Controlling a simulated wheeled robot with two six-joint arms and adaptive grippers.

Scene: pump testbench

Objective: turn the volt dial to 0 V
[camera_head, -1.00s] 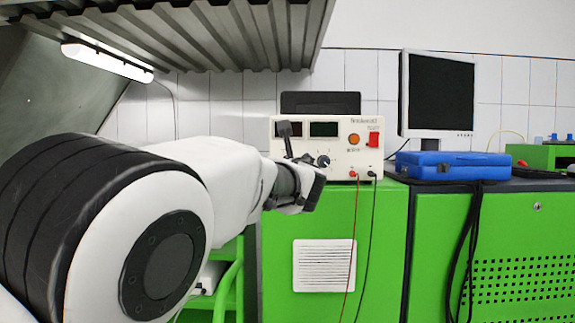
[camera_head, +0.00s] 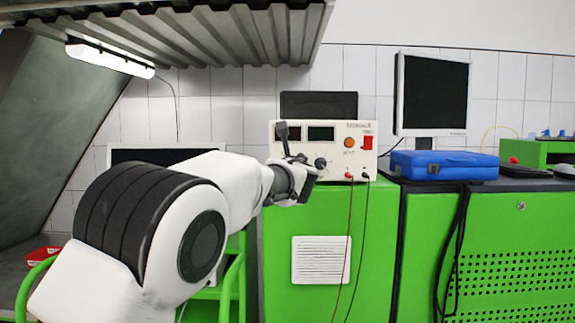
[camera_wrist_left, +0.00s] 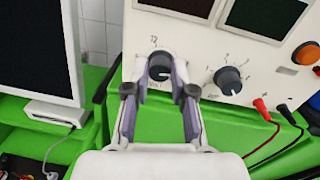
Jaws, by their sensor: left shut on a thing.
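The white power supply (camera_head: 369,162) stands on a green cabinet and has two dark dials low on its front. The left dial (camera_wrist_left: 160,64) has 12 printed above it and appears to be the volt dial; its lower label is too small to read. My left gripper (camera_wrist_left: 160,72) has its fingertips closed around this dial, one on each side. The dial's pointer setting cannot be read clearly. The other dial (camera_wrist_left: 228,79), to its right, is free and also shows in the head view (camera_head: 320,163). In the head view my left gripper (camera_head: 304,170) covers the left dial. My right gripper is not in view.
Red and black plugs (camera_wrist_left: 262,108) with hanging leads sit right of the dials. An orange button (camera_head: 349,142) and red switch (camera_head: 367,142) are above them. A monitor (camera_wrist_left: 38,60) stands close on the left. A blue case (camera_head: 444,165) lies to the right.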

